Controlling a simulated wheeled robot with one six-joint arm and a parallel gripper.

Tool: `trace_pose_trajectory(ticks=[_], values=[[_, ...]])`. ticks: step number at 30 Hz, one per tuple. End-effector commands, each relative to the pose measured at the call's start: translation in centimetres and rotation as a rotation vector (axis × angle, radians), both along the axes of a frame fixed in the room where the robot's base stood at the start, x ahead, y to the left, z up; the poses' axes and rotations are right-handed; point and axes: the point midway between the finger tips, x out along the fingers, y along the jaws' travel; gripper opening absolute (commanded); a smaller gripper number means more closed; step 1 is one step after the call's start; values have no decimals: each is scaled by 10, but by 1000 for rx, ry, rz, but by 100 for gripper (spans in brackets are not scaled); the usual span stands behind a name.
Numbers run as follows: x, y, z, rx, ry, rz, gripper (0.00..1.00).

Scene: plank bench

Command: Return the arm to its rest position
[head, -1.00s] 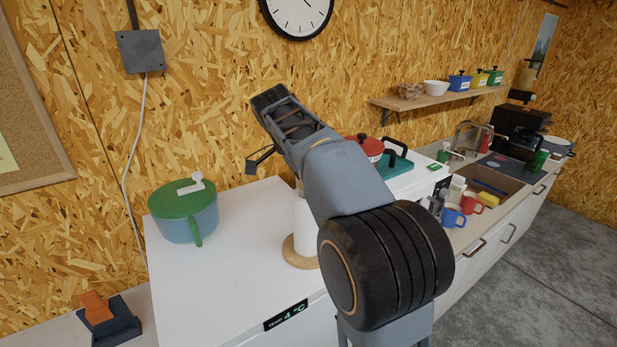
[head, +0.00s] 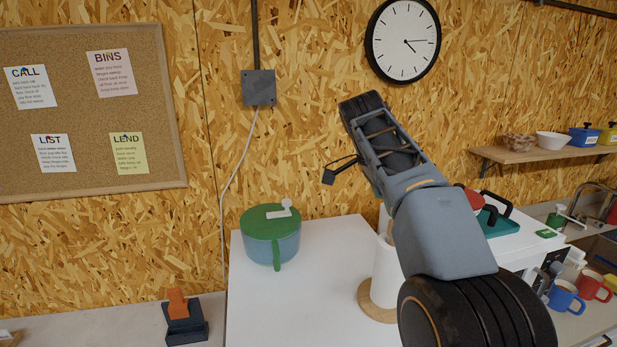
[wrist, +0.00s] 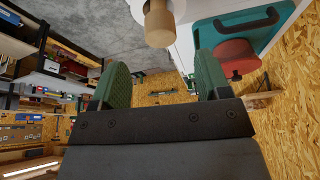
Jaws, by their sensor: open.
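My arm (head: 435,225) rises from the lower right in the head view and is folded above the white counter. Its upper end is in front of the chipboard wall, below the clock. In the wrist view my gripper (wrist: 161,82) has its two green fingers well apart, with nothing between them. In the head view the fingers cannot be made out behind the arm links.
A paper towel roll (head: 387,270) stands partly behind my arm. A teal case (head: 497,224) and a red-topped pot (wrist: 237,56) are close by. A wall clock (head: 403,42) hangs above.

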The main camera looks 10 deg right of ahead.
Motion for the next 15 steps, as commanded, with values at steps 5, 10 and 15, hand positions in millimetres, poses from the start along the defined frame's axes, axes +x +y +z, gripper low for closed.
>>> trace_pose_trajectory(ticks=[5,10,15], values=[[-22,7,-28,44,26,279,70],[-58,23,-79,85,36,691,70],[-99,40,-142,86,17,1081,70]])
